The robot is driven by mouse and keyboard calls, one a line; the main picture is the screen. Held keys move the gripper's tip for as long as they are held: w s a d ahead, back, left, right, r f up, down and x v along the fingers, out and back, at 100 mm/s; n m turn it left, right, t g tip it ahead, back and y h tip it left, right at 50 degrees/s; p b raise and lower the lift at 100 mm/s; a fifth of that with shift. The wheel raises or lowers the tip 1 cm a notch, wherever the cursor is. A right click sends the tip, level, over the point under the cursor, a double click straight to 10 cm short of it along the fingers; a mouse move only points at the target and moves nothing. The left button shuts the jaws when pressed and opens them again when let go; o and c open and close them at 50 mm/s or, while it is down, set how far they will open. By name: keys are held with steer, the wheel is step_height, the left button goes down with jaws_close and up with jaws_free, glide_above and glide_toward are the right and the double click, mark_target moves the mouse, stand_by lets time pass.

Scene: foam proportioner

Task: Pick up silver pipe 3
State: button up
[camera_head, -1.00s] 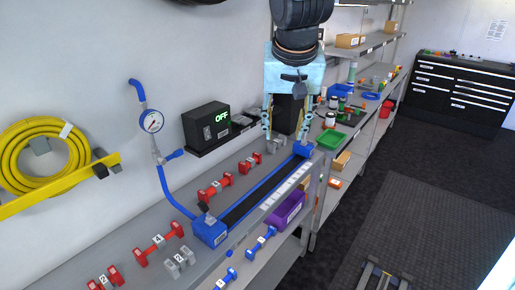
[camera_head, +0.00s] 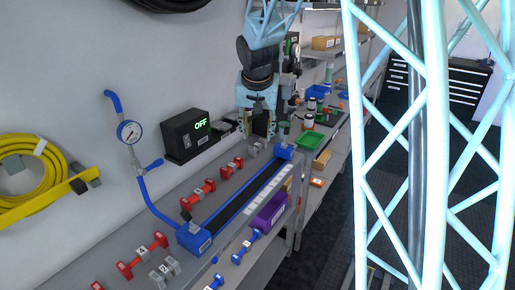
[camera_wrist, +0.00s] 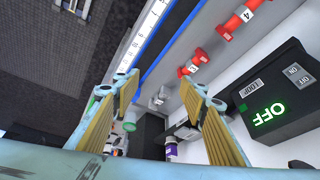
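A short silver pipe (camera_head: 253,150) lies on the grey bench just below my gripper (camera_head: 258,135) in the head view. In the wrist view a silver pipe (camera_wrist: 158,97) shows between the fingertips, apart from them. My gripper (camera_wrist: 160,84) is open and empty, its two padded fingers spread and pointing down at the bench. Another silver pipe (camera_head: 165,273) lies at the lower left of the bench in the head view, far from my gripper. The numbers on the silver pipes are too small to read.
Red pipes (camera_head: 231,168) lie along the bench by the wall. A long fixture with blue ends (camera_head: 195,238) runs along the bench front, with a purple bin (camera_head: 268,213) below. The black box reading OFF (camera_head: 186,135) stands close left of my gripper.

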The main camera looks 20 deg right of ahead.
steer(key=w+d+f, duration=0.2)
steer(key=w+f, duration=0.3)
steer(key=f, duration=0.1)
steer(key=w+d+f+m+p, duration=0.1)
steer(key=w+d+f, duration=0.2)
steer(key=w+f, duration=0.2)
steer(key=w+d+f+m+p, duration=0.1)
steer(key=w+d+f, duration=0.1)
steer(key=w+f, duration=0.3)
steer(key=shift+s+x, duration=0.15)
steer(key=shift+x, duration=0.6)
steer(key=shift+s+x, duration=0.2)
steer(key=shift+x, duration=0.55)
steer(key=shift+a+f, duration=0.1)
glide_above(258, 144)
steer(key=s+a, duration=0.1)
steer(key=s, duration=0.2)
steer(key=shift+a+p, duration=0.2)
steer(key=shift+p, duration=0.15)
steer(key=shift+w, duration=0.1)
steer(key=shift+w+d, duration=0.1)
steer(key=shift+w, duration=0.1)
steer(key=shift+x, duration=2.5)
steer(key=shift+c, duration=0.2)
